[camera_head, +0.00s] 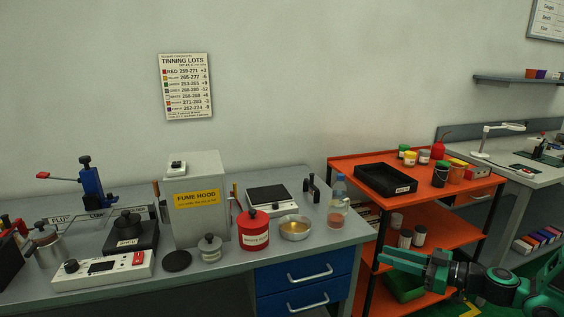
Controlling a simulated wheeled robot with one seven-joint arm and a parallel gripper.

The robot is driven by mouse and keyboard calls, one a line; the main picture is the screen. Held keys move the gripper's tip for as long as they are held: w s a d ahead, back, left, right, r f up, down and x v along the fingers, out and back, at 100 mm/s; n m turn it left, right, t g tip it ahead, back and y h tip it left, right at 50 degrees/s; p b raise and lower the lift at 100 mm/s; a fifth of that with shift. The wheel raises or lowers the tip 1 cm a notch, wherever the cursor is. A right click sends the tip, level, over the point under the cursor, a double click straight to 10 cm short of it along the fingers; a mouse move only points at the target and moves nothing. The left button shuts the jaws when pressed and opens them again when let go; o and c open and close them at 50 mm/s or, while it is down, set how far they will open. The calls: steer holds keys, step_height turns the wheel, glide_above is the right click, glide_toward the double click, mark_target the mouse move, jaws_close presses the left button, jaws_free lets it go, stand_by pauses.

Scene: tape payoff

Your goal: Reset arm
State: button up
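My gripper (388,258) is at the lower right, on the end of my green and black arm, which comes in from the right edge. It points left, in front of the lower part of the orange shelf cart (340,163). I see it from the side, and the gap between its fingers cannot be made out. No object shows clearly in it. It hides part of the cart's lower shelves.
The grey workbench (330,240) at left holds a fume hood (205,222), a red canister (254,236), a metal bowl (294,233) and a bottle (337,204). The cart carries a black tray (386,190) and several small pots. Another bench (513,172) stands at right.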

steer(key=s+f+m+g+h, duration=0.25)
steer(key=s+g+h, duration=0.45)
steer(key=s, duration=0.5)
steer(key=s+d+r+m+g+h, duration=0.1)
steer(key=s+d+r+m+h, duration=0.1)
steer(key=s, duration=0.5)
steer(key=s+d+r+m+g+h, duration=0.1)
steer(key=s+d+r+m+h, duration=0.1)
steer(key=s+d+r+m, duration=0.3)
steer(key=s+d+r+m+g+h, duration=0.1)
steer(key=s+d+r+m, duration=0.2)
steer(key=s+m, duration=0.4)
steer(key=s+r, duration=0.1)
steer(key=s, duration=0.1)
steer(key=shift+s+d+h, duration=0.15)
steer(key=shift+s+h, duration=0.25)
steer(key=shift+w+f, duration=0.2)
steer(key=shift+w, duration=0.4)
steer(key=shift+o, duration=0.2)
